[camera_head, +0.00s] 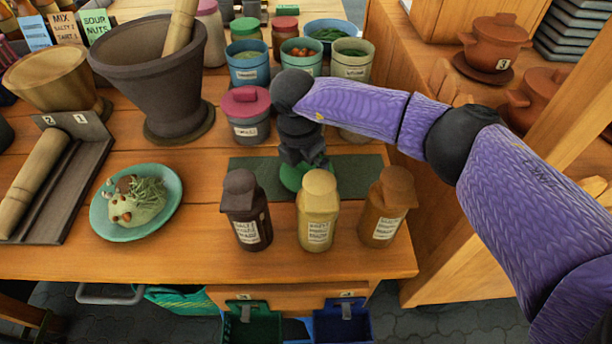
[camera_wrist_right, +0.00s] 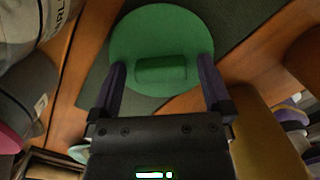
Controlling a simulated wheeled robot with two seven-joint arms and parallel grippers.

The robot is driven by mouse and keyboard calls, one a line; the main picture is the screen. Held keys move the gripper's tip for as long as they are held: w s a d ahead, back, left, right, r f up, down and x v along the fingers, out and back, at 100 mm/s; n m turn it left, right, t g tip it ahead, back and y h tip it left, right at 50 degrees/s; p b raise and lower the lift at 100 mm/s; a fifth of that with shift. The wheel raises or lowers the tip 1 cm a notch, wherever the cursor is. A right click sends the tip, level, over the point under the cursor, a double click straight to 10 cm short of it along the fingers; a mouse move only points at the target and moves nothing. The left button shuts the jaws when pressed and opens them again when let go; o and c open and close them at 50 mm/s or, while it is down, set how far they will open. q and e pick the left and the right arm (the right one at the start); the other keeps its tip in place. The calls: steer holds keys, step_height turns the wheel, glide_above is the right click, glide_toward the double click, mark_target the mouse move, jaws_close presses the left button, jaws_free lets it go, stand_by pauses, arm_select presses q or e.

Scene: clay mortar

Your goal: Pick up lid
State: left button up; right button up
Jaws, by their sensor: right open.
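A round green lid (camera_wrist_right: 160,30) with a raised bar handle (camera_wrist_right: 161,69) lies on the dark green mat. In the head view the lid (camera_head: 291,179) is partly hidden under my right gripper (camera_head: 306,166), which points down over it. In the right wrist view my right gripper (camera_wrist_right: 161,75) is open, with one purple finger on each side of the handle and a gap on both sides. Whether the fingertips touch the lid cannot be told. My left gripper is not in view.
Three bottles, dark (camera_head: 245,212), yellow (camera_head: 318,212) and brown (camera_head: 387,208), stand close in front of the mat (camera_head: 358,176). A pink-lidded jar (camera_head: 247,116) stands behind left. A large mortar (camera_head: 152,75) and a plate (camera_head: 168,180) are further left.

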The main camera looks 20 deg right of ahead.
steer(key=shift+r, duration=0.15)
steer(key=c, duration=1.2)
